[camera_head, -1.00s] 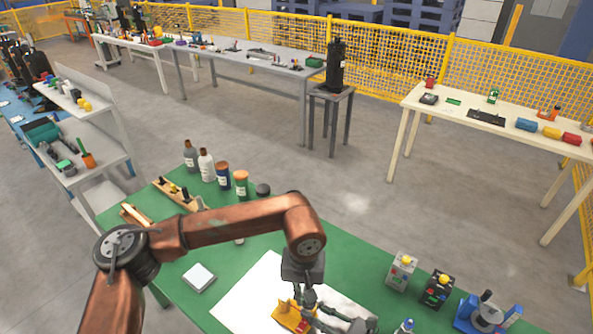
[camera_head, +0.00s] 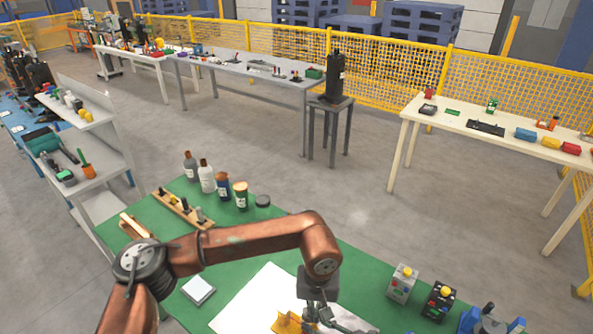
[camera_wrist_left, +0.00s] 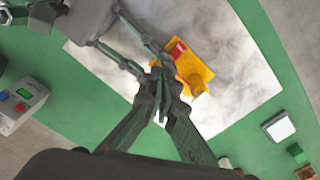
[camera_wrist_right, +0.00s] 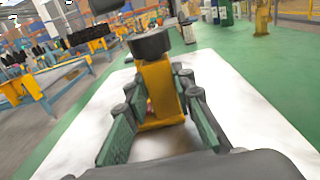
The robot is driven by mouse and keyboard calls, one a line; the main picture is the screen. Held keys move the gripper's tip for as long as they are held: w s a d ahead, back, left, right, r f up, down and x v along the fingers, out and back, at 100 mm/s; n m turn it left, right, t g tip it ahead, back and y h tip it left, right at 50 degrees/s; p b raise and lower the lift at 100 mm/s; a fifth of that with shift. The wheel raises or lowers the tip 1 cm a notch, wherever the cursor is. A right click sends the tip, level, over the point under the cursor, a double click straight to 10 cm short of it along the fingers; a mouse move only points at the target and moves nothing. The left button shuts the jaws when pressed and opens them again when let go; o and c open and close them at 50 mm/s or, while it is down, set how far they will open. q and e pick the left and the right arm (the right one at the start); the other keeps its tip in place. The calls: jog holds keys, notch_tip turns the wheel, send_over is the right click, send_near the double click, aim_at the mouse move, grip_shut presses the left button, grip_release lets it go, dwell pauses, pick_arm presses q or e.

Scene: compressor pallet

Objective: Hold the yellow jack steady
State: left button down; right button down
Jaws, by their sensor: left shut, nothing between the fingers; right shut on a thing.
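The yellow jack (camera_head: 288,322) stands on the white sheet (camera_head: 247,302), cut off by the bottom edge of the head view. In the left wrist view the jack (camera_wrist_left: 198,72) shows a red patch. In the right wrist view the jack (camera_wrist_right: 157,92) has a dark round top and stands between the fingers of my right gripper (camera_wrist_right: 160,112), which is shut on it. My left gripper (camera_wrist_left: 163,85) is shut and empty, its fingertips beside the jack in the left wrist view. I cannot tell whether they touch it.
The sheet lies on a green table (camera_head: 350,262). Two small boxes with yellow buttons (camera_head: 402,284) and a blue device (camera_head: 488,322) stand at right. Bottles (camera_head: 206,176) and a wooden rack (camera_head: 180,207) stand at the back left. A white-topped square (camera_head: 198,290) lies left of the sheet.

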aim_at(305, 318)
pick_arm(q)
jog(key=shift+f, duration=1.85)
jog(key=shift+w+a+r, duration=0.1)
jog(key=shift+w, duration=0.05)
pick_arm(e)
jog(key=shift+s, duration=0.1)
pick_arm(q)
jog(key=shift+a, duration=1)
jog(key=shift+w+a, duration=0.1)
jog(key=shift+a, duration=0.1)
jog(key=shift+w+a, duration=0.15)
jog(key=shift+a, duration=0.05)
pick_arm(e)
jog(key=shift+s+a, duration=0.1)
pick_arm(q)
jog(key=shift+s+a, duration=0.15)
jog(key=shift+s, duration=0.2)
jog(key=shift+s+r, duration=0.2)
jog(key=shift+r, duration=2.75)
pick_arm(e)
jog(key=shift+w, duration=0.2)
